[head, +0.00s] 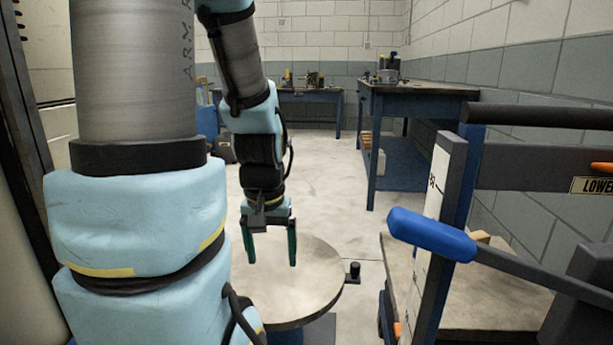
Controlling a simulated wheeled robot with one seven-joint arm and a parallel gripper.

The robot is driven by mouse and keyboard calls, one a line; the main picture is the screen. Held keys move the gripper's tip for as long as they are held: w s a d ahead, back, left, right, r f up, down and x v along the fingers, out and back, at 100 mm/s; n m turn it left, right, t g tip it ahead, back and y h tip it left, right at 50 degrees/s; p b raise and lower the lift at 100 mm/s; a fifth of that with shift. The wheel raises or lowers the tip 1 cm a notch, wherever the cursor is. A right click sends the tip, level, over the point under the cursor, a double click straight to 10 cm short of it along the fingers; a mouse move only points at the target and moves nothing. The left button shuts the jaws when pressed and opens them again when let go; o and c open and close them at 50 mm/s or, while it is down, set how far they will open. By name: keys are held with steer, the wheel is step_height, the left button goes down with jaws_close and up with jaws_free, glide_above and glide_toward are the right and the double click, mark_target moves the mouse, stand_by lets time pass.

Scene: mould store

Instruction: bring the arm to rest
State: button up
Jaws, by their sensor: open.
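My arm, in light blue padding, fills the left and middle of the head view and hangs downward. My gripper (270,250) is at its end, pointing down, with two dark green fingers spread apart. Nothing shows between the fingers. The gripper appears over a round, pale table top (310,285); the height between the fingertips and that surface is hard to tell. Part of the round top is hidden behind my arm.
A blue-handled lever (432,234) and dark metal frame stand close at the right, beside a flat platform (490,305). A small black knob (354,271) is by the round top. Blue workbenches (415,90) stand farther back. The middle floor (325,180) is clear.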

step_height(320, 180, up, 30)
steer(key=p, duration=2.7)
steer(key=shift+f, duration=0.2)
